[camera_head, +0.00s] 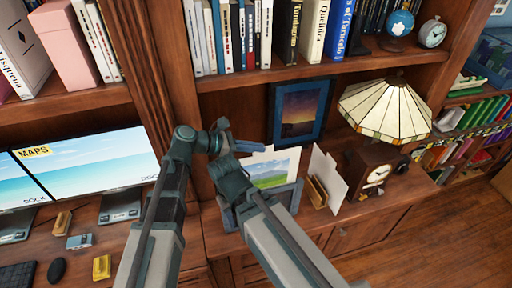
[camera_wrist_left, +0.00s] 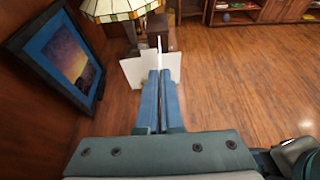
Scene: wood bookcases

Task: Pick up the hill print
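The hill print (camera_head: 268,172), a white-edged picture of green hills and sky, stands on the wooden counter below the dark-framed sunset picture. Its lower part is partly covered by my arm and grey-blue parts I cannot clearly separate. My left gripper (camera_head: 250,147) is above and just left of the print's top edge, its blue fingers pointing right.
White cards (camera_head: 325,175) stand in a wooden holder right of the print; they also show beyond the fingers (camera_wrist_left: 137,72). A lamp (camera_head: 387,108) and a clock (camera_head: 377,173) are further right. The framed sunset picture (camera_head: 300,110) stands behind. A shelf of books is above.

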